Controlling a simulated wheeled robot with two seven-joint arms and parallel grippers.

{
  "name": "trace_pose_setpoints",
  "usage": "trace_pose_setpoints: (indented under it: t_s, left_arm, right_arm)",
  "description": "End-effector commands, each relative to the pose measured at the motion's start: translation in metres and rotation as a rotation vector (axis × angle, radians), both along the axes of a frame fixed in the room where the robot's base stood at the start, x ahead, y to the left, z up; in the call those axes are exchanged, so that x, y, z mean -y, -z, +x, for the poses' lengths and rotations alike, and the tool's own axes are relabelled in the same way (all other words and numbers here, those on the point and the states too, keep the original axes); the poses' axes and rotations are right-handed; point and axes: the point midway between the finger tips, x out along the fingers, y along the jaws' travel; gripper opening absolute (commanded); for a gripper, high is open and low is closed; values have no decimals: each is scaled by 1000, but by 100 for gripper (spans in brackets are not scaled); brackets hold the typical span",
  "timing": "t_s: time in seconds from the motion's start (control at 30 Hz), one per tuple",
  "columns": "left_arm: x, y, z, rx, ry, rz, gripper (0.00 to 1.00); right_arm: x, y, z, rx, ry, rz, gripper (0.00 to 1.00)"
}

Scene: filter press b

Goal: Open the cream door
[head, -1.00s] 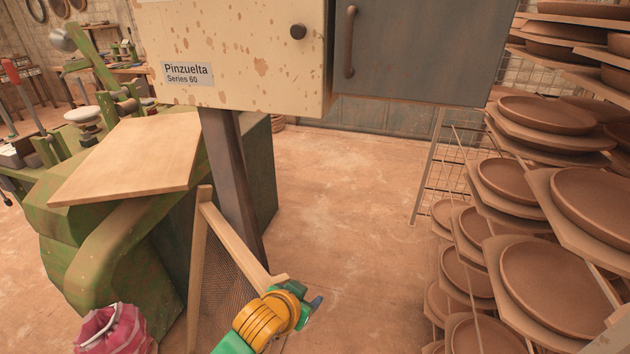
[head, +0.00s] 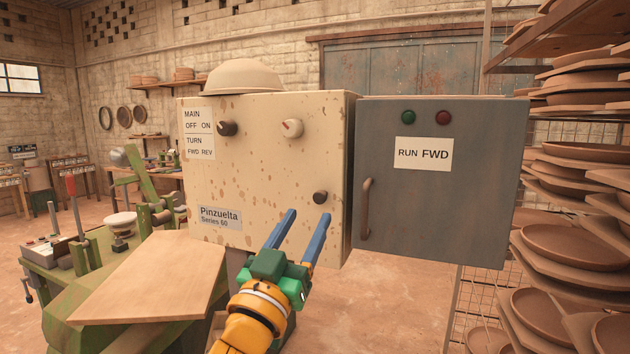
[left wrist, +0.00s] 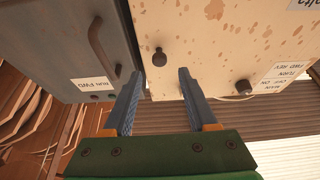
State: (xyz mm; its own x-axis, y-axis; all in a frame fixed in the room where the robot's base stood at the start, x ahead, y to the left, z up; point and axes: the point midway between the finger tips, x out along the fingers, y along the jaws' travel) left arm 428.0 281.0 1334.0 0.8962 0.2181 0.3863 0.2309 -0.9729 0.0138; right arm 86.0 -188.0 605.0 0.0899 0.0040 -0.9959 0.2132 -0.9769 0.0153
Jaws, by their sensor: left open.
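The cream door (head: 265,165) is the speckled front of a box with a "Pinzuelta Series 60" label. It appears shut. It carries two rotary knobs near the top and a small dark round knob (head: 320,197) at its lower right. My left gripper (head: 307,216) is open and empty in front of the lower right part of the door. In the left wrist view, which is upside down, the dark knob (left wrist: 160,57) lies beyond and roughly between the blue fingertips (left wrist: 160,72), apart from them. My right gripper is not in view.
A grey door (head: 435,190) with a brown bar handle (head: 367,208) stands right beside the cream one. A wooden board (head: 150,278) lies on a green machine at lower left. A rack of clay plates (head: 570,245) stands at right. A pale dome (head: 243,77) sits on the box.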

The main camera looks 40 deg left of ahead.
Motion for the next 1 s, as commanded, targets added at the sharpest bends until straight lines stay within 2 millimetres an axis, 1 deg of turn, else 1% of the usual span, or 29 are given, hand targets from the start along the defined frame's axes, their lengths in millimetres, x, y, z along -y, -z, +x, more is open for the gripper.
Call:
trace_pose_setpoints:
  t_s: [0.03,0.13,0.17,0.3,0.4,0.53,0.73,0.93,0.97,1.0]
  left_arm:
    - [0,-11,3,-10,0,1,58]
    - [-2,-10,5,-15,-2,11,58]
    - [-4,-9,12,-10,-4,11,58]
    - [-9,-16,33,-8,-4,11,58]
    - [-11,-18,42,-8,-3,12,58]
    - [-12,-18,46,-8,-3,12,58]
    - [-11,-18,46,-8,-3,13,58]
    - [-11,-18,46,-8,-3,12,4]
    - [-11,-18,46,-8,-3,12,0]
    - [-11,-18,46,-8,-3,12,0]
  right_arm:
    - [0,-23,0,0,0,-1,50]
    - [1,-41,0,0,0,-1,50]
    - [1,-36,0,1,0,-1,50]
    - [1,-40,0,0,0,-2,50]
    - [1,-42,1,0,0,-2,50]
    - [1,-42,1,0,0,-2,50]
    - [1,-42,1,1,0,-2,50]
    - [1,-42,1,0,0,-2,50]
    - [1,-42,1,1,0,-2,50]
    - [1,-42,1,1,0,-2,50]
